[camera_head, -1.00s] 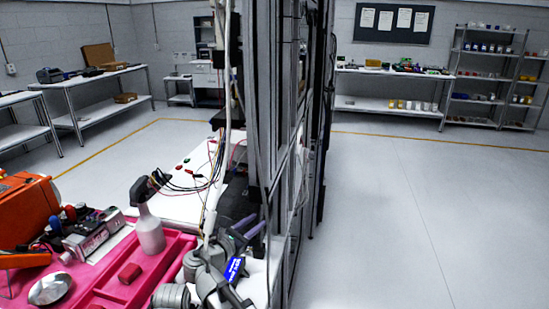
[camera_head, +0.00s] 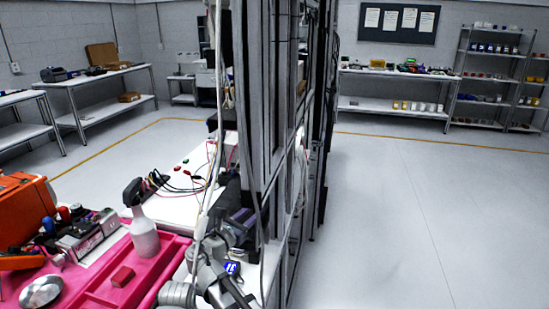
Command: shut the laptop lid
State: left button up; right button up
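I cannot make out a laptop or its lid in the head view. Grey jointed parts with a small blue display (camera_head: 232,268) show at the bottom middle, beside the pink tray. I cannot tell whether these parts belong to one of my arms. No gripper fingers can be made out for either of my grippers.
A tall dark frame (camera_head: 262,120) with cables stands mid-view. A pink tray (camera_head: 172,262) holds a spray bottle (camera_head: 144,238) and a red block (camera_head: 122,276). An orange case (camera_head: 24,212) is at left. Open floor (camera_head: 400,220) lies right; shelves (camera_head: 490,75) stand behind.

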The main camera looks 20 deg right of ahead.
jog(key=shift+w+d, duration=0.3)
jog(key=shift+d, duration=0.05)
